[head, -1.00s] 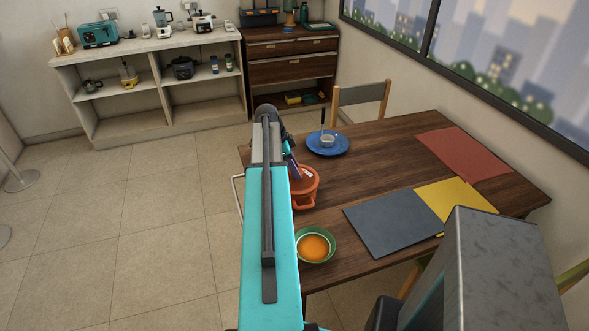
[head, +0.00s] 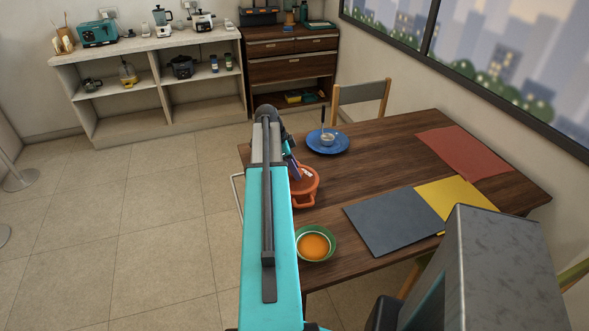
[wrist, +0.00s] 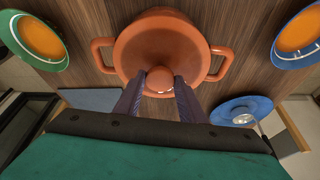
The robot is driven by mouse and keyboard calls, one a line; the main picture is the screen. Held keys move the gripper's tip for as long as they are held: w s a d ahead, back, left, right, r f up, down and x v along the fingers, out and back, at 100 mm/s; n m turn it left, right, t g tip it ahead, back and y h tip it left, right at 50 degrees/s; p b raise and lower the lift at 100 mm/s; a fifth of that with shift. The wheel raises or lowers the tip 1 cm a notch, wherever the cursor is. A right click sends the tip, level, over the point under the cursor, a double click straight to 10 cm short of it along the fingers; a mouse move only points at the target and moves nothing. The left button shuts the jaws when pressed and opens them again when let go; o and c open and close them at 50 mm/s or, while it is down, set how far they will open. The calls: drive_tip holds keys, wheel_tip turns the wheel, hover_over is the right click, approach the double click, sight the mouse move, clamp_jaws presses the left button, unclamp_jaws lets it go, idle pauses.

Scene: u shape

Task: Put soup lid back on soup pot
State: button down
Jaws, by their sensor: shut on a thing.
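The orange soup pot (head: 306,196) stands on the table's near left side, partly hidden by my arm. In the wrist view the pot (wrist: 222,62) shows a handle on each side. The orange soup lid (wrist: 160,42) covers the pot's mouth from above. I cannot tell whether it rests fully on the rim. My gripper (wrist: 159,80) is shut on the round knob of the lid, with one dark finger on each side. In the head view my arm hides most of the gripper, and part of the lid (head: 303,175) shows beside it.
A green bowl of orange soup (head: 315,244) stands near the front edge. Grey (head: 390,222), yellow (head: 455,199) and red (head: 465,152) mats lie to the right. A chair (head: 361,96) stands behind the table.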

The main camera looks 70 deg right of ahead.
drive_tip(key=c, duration=1.1)
unclamp_jaws()
drive_tip(key=shift+r+p, duration=1.75)
drive_tip(key=shift+r, duration=2.25)
